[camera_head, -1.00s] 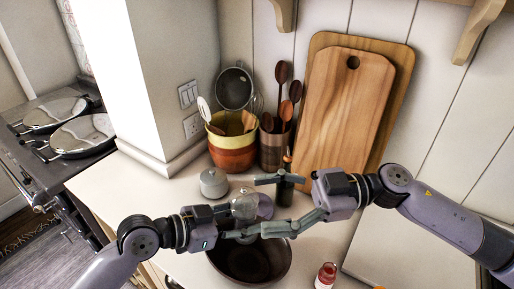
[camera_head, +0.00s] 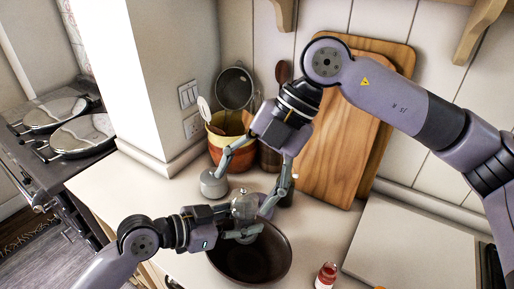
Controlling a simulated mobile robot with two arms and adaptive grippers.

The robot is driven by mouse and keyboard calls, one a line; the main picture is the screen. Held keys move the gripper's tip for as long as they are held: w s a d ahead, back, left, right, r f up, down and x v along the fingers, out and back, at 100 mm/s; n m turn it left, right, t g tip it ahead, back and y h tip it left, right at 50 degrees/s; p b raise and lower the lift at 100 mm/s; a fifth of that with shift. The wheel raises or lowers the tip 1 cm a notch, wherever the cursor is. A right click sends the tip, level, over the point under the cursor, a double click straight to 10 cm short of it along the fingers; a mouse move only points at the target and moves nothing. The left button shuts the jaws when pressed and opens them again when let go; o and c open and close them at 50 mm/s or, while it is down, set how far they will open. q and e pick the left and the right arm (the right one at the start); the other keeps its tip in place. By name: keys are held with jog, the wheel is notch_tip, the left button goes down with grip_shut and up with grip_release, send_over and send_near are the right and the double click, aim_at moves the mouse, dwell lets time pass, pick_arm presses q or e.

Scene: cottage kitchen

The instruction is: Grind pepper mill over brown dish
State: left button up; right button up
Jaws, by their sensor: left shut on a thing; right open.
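The brown dish (camera_head: 250,265) is a dark round bowl on the counter at the lower middle. My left gripper (camera_head: 248,230) reaches in from the left over the dish's back rim. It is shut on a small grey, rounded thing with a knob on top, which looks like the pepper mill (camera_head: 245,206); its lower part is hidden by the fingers. My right gripper (camera_head: 250,190) comes down from above, fingers spread wide to either side of the mill's top. It is open; I cannot tell whether it touches the mill.
A grey lidded pot (camera_head: 213,184) stands left of the mill. A yellow and orange crock (camera_head: 222,155) and wooden cutting boards (camera_head: 340,150) stand at the back. A red-capped jar (camera_head: 326,275) stands right of the dish. The left counter (camera_head: 130,195) is clear.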

jog(key=shift+w+d+r+t+h, duration=0.3)
jog(key=shift+w+r+t+h, duration=0.25)
jog(key=shift+r+h, duration=0.15)
jog(key=shift+w+d+r+t+h, duration=0.3)
jog(key=shift+w+r+t+h, duration=0.2)
jog(key=shift+r+h, duration=0.15)
jog(key=shift+w+d+r+t+h, duration=0.3)
jog(key=shift+w+r+t+h, duration=0.2)
jog(key=shift+r+h, duration=0.2)
jog(key=shift+n, duration=0.3)
